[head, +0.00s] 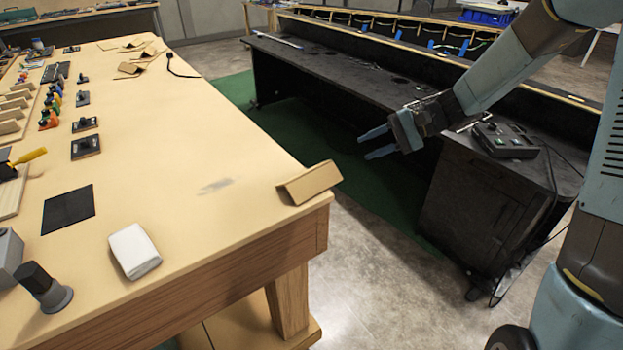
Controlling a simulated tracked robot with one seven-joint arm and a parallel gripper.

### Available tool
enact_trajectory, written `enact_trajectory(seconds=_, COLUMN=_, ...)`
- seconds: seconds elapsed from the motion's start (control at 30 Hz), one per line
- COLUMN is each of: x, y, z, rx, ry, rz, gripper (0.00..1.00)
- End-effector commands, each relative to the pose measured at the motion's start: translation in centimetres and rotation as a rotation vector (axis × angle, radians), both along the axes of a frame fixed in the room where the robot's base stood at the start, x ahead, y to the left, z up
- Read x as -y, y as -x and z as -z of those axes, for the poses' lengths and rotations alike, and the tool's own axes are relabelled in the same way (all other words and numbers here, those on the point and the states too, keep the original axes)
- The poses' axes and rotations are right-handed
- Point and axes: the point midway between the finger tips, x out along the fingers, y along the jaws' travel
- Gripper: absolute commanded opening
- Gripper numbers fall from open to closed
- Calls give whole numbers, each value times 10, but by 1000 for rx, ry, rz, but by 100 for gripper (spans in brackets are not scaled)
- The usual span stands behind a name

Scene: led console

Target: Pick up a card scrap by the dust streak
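A folded tan card scrap (312,184) lies at the near right corner of the wooden table, like a low tent. The grey dust streak (216,185) is a faint smudge on the tabletop to its left. More tan card scraps (131,68) lie at the far end of the same table. My gripper (361,146) is open and empty. Its two blue fingers point left, and in the picture it is above and to the right of the near card scrap, beyond the table's right edge.
The wooden table (195,125) also holds a white folded cloth (133,251), a black square mat (68,209), a dark-knobbed cylinder (45,287) and several small parts at left. A black console desk (320,68) with a control box (505,140) stands behind my gripper.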

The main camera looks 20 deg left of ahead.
Motion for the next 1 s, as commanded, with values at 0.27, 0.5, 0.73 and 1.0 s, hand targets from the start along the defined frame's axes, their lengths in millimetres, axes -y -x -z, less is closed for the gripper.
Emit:
enact_trajectory(seconds=0.27, x=-39, y=12, z=21, rx=-1, ry=1, rz=-2, gripper=36)
enact_trajectory(seconds=0.5, x=-52, y=16, z=27, rx=1, ry=2, rz=-1, gripper=36)
enact_trajectory(seconds=0.73, x=-69, y=20, z=34, rx=0, ry=2, rz=-5, gripper=36)
enact_trajectory(seconds=1.0, x=-96, y=26, z=48, rx=0, ry=2, rz=-3, gripper=36)
